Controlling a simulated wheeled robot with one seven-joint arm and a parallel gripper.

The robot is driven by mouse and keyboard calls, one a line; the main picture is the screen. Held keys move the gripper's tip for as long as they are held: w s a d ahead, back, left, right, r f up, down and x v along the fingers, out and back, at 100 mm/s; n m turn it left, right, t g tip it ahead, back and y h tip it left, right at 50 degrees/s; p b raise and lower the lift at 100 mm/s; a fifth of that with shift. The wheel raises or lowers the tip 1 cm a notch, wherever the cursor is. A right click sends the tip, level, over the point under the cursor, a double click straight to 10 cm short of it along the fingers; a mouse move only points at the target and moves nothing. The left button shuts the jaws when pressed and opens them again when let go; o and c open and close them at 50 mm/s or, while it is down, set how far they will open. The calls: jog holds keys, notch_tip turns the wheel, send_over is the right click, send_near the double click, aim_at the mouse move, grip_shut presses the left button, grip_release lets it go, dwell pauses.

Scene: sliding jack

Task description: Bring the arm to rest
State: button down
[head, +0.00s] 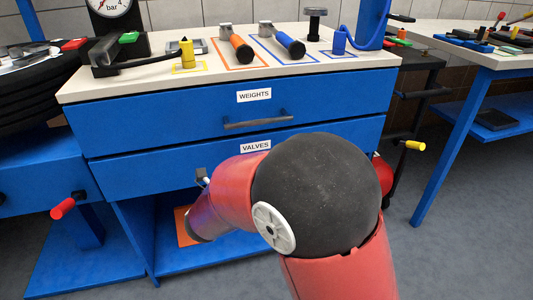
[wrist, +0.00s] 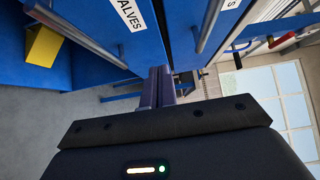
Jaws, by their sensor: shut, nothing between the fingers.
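My red arm with a dark joint fills the lower middle of the head view, in front of the blue cabinet (head: 110,125). My gripper (wrist: 157,86) shows in the wrist view with its two fingers together and nothing between them. In that view it points along the cabinet's blue drawer fronts, with the VALVES label (wrist: 128,13) at upper left. The lower drawer (head: 125,172) and the upper drawer (head: 115,125) look shut. My arm hides part of the lower drawer and the open shelf below it. I cannot tell whether the fingers touch the cabinet.
A blue-legged table (head: 490,60) stands at right. A red-handled crank (head: 63,208) sticks out at left. Grey floor (head: 470,220) is clear at lower right.

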jog(key=s+d+m+g+h, duration=0.1)
jog(key=s+d+m+g, duration=0.5)
jog(key=d+m, duration=0.4)
jog(key=s+d+m+g, duration=0.5)
jog(key=s+d+m, duration=0.25)
jog(key=m, duration=0.35)
jog(key=s+m+y, duration=0.5)
jog(key=s+m, duration=0.1)
jog(key=m, duration=0.7)
jog(key=s+m+y, duration=0.4)
jog(key=s+m, duration=0.2)
jog(key=m, duration=0.8)
jog(key=shift+a+r+t+y, duration=0.4)
jog(key=shift+r, duration=0.05)
jog(key=shift+s, duration=0.1)
